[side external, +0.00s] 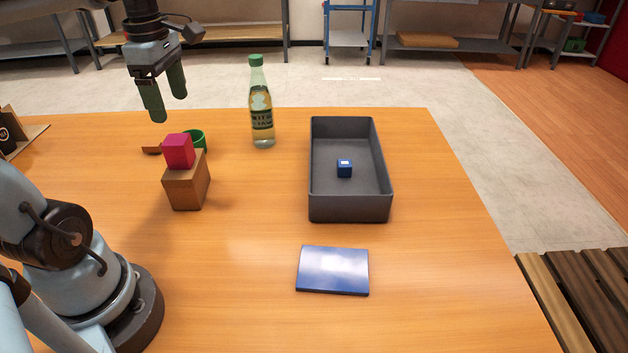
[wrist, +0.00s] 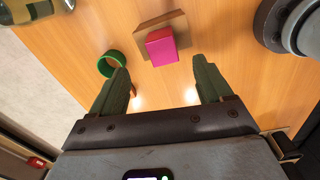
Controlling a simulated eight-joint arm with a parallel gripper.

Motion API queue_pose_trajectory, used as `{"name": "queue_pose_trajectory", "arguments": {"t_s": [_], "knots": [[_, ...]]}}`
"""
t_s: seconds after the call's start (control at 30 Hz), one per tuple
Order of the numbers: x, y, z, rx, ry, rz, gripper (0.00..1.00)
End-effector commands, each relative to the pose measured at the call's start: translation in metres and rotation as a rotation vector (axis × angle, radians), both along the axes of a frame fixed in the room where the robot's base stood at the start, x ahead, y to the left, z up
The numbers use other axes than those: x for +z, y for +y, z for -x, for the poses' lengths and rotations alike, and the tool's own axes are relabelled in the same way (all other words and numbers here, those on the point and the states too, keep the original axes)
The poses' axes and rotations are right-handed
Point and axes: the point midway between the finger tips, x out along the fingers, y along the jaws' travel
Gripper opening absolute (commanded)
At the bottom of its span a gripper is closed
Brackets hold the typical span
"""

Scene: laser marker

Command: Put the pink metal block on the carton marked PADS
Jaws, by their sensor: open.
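The pink metal block (side external: 179,151) sits on top of a brown carton (side external: 187,188) at the left of the table. The block (wrist: 162,47) and the carton (wrist: 169,19) also show in the wrist view. No PADS marking can be read on the carton. My gripper (side external: 165,108) is open and empty, raised above the block and apart from it. In the wrist view the two green fingers of my gripper (wrist: 166,82) are spread wide, with the block beyond their tips.
A green ring-like object (side external: 197,140) is behind the carton, and a bottle (side external: 261,105) stands further back. A grey tray (side external: 381,203) holds a small blue cube (side external: 344,168). A blue flat item (side external: 333,270) lies in front. The table between carton and tray is clear.

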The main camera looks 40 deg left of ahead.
Motion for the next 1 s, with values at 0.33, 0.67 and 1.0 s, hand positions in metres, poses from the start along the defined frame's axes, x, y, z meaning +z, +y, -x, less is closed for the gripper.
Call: {"name": "queue_pose_trajectory", "arguments": {"t_s": [0.33,0.67,1.0], "knots": [[-0.038,-0.084,-0.032,-1.101,-0.197,-0.255,0.79],[-0.065,-0.154,-0.04,-1.982,-0.298,-0.619,0.79],[-0.069,-0.166,-0.041,-2.138,-0.303,-0.71,0.79]]}}
